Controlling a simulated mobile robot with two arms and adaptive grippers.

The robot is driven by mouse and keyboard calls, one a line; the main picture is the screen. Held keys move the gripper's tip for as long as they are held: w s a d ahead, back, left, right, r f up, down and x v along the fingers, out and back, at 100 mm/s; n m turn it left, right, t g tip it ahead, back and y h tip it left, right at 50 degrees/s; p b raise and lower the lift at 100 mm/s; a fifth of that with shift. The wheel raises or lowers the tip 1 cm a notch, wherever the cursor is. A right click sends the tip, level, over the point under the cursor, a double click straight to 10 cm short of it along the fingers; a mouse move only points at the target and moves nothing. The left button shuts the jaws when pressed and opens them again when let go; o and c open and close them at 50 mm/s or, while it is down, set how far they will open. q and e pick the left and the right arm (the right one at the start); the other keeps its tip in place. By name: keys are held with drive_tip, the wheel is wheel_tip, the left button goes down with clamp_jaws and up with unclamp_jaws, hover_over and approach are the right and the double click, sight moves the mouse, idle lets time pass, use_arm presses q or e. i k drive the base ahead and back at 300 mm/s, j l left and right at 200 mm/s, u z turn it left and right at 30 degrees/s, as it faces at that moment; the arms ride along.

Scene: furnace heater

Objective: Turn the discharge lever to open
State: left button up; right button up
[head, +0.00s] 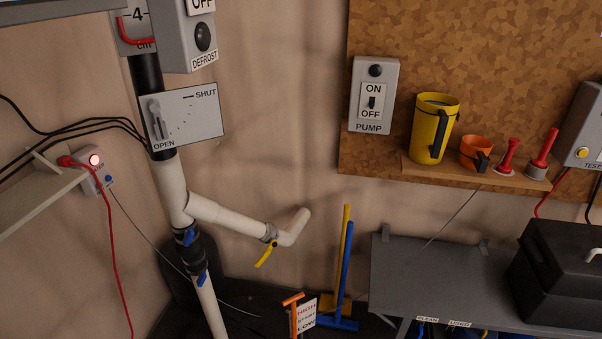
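A grey plate (200,113) marked SHUT at its top and OPEN at its lower left is on the black and white vertical pipe at the left. A small grey lever (157,119) sits upright at the plate's left side, its lower end just above the word OPEN. I cannot tell which mark it is set to. A yellow lever (265,255) hangs slanting down and left from the white branch pipe (238,218). No label reading "discharge" shows, so I cannot tell which lever bears that name. Neither of my grippers is in view.
Blue valve handles (190,237) are lower on the pipe. A DEFROST box (188,35) is above the plate. Black cables and a socket (92,164) are at left. A pump switch (374,95), a shelf with cups (470,172) and a grey bench (440,290) are right. The wall between is bare.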

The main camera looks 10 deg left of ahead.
sight(273, 243)
drive_tip(key=i+l, duration=0.1)
drive_tip(key=l, duration=0.3)
drive_tip(key=i+l, duration=0.1)
drive_tip(key=l, duration=0.75)
drive_tip(key=i+u, duration=0.05)
drive_tip(key=i, duration=0.05)
